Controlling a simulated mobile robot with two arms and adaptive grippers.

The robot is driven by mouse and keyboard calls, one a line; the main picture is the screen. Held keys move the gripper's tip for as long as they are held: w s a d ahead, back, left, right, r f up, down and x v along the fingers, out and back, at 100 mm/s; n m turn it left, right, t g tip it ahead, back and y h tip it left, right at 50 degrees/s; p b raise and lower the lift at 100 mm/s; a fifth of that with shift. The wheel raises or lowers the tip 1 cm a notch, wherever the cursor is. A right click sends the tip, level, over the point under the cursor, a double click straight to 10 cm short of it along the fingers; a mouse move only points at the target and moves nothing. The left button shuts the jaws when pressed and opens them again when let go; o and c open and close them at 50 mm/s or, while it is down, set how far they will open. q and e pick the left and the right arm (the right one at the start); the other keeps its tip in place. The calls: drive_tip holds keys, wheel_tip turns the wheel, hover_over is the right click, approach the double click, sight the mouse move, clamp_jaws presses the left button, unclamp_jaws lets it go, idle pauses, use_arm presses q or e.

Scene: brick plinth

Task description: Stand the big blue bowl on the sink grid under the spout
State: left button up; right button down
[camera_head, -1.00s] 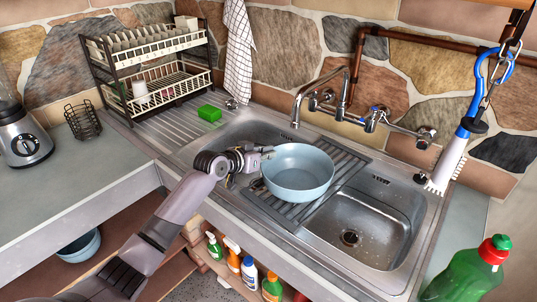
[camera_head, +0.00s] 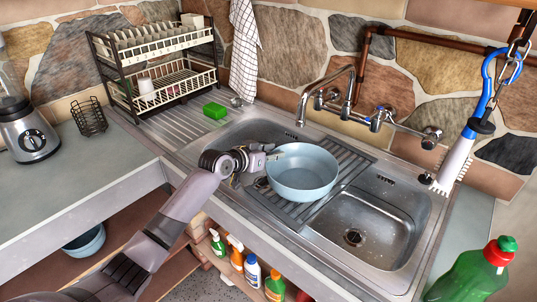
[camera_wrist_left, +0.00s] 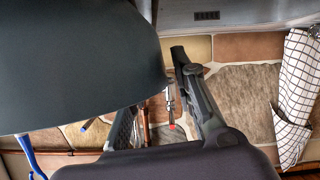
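The big blue bowl (camera_head: 301,178) stands upright on the dark sink grid (camera_head: 348,172), in front of the spout (camera_head: 301,118). The spout tip shows just behind its far rim. My left gripper (camera_head: 266,160) is at the bowl's left rim. In the left wrist view the bowl (camera_wrist_left: 75,60) fills the upper left as a dark curved shape. There the fingers of my left gripper (camera_wrist_left: 160,100) are spread with a gap between them; the bowl hides one fingertip. The other tip is just off the bowl's edge. My right gripper is not in view.
The right sink basin (camera_head: 375,235) is empty. A green sponge (camera_head: 214,110) and a dish rack (camera_head: 155,65) stand at the back left. A brush (camera_head: 455,160) hangs at right above a green bottle (camera_head: 475,275). Another blue bowl (camera_head: 86,243) sits on the shelf below.

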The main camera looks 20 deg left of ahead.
use_arm(q)
drive_tip(key=b+v, duration=0.1)
drive_tip(key=v, duration=1.1)
idle(1.0)
